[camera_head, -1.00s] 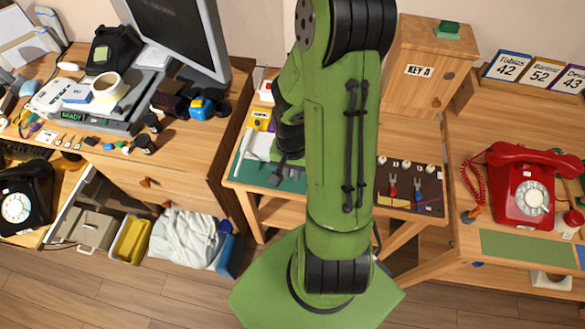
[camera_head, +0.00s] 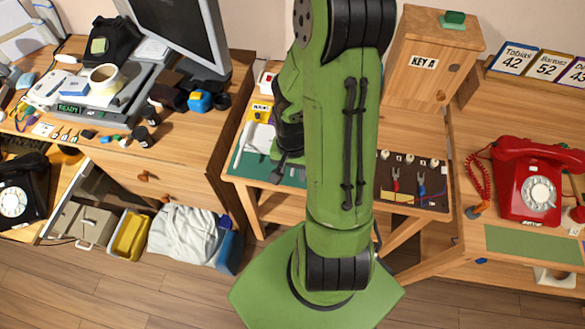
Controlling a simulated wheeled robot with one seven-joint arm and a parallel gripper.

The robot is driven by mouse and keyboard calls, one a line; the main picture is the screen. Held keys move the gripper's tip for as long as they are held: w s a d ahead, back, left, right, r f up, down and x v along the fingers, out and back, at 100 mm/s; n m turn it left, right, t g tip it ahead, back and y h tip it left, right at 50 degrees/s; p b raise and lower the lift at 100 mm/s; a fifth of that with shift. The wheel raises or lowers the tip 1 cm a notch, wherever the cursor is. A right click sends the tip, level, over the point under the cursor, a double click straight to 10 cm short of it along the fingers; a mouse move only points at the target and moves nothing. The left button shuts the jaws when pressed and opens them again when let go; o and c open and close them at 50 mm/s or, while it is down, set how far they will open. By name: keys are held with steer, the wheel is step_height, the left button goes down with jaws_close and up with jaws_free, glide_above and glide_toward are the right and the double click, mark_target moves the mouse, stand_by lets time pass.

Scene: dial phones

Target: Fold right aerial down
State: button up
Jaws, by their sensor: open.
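No aerial can be made out in the head view; my green arm covers the middle of the scene and may hide it. My gripper (camera_head: 279,172) shows only in part, as a dark piece at the left edge of my arm, above the middle workbench (camera_head: 272,202). It looks empty and open, but most of it is hidden behind the arm. Whether it touches anything below cannot be told. A green mat (camera_head: 254,168) lies on this bench under the gripper, with a pale elongated object (camera_head: 241,146) to the left.
A red dial phone (camera_head: 540,192) stands on the right desk. A wooden KEY A cabinet (camera_head: 436,80) is at the back. A dark board (camera_head: 405,195) with red and blue forked pieces lies right of my arm. A monitor (camera_head: 181,30) and drawers (camera_head: 150,176) stand left.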

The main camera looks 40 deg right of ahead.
step_height(320, 180, up, 6)
steer(key=p, duration=0.4)
steer(key=shift+f, duration=0.1)
steer(key=shift+f, duration=0.1)
